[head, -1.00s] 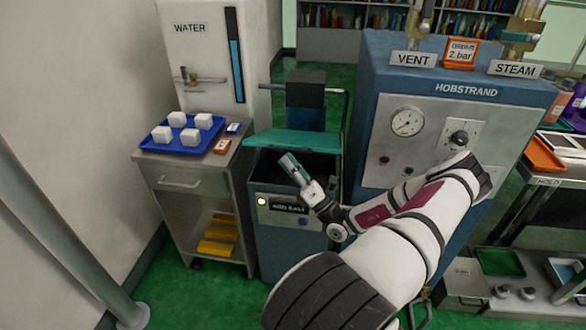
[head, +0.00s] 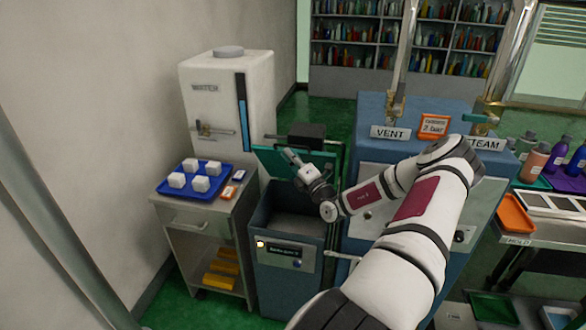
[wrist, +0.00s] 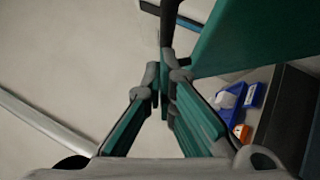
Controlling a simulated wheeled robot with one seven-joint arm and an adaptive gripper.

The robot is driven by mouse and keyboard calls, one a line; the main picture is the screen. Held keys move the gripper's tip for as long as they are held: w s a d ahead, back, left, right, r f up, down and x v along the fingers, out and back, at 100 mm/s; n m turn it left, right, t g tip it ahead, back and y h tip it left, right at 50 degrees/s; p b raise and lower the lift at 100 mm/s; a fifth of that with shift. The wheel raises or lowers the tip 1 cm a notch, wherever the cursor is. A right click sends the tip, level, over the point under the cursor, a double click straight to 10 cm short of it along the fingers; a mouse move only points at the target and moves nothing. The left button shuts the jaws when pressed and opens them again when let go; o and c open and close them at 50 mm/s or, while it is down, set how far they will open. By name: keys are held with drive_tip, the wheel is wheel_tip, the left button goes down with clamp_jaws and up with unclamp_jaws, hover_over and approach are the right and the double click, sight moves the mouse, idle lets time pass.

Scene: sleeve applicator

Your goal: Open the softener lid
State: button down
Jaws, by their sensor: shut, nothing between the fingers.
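The softener (head: 285,281) is a dark blue-grey bin with a front label and a lit yellow lamp. Its teal lid (head: 266,160) stands raised at the back, and the grey inside of the bin shows. My gripper (head: 288,155) is at the lid, in front of its upper left part, partly covering it. In the wrist view the two fingers (wrist: 163,88) come together with nothing visible between them. The teal lid (wrist: 255,35) is close by at upper right. Whether the fingers touch it is unclear.
A blue tray (head: 222,178) with white cubes sits on the grey cabinet (head: 190,220) at left. The white water unit (head: 215,100) stands behind. The blue steam machine (head: 365,215) stands close at right, partly behind my arm. Green floor shows around the bin.

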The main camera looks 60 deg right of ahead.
drive_tip(key=shift+m+g, duration=0.6)
drive_tip(key=shift+m, duration=0.1)
drive_tip(key=d+r, duration=0.1)
drive_tip(key=w+d+r+p, duration=0.1)
drive_tip(key=d+r, duration=0.1)
drive_tip(key=d, duration=0.1)
drive_tip(key=shift+w+r+p, duration=0.25)
drive_tip(key=shift+w+p, duration=0.05)
drive_tip(key=shift+w+d+r, duration=0.2)
drive_tip(key=shift+d+r, duration=0.05)
drive_tip(key=shift+d, duration=0.2)
drive_tip(key=shift+a+f, duration=0.1)
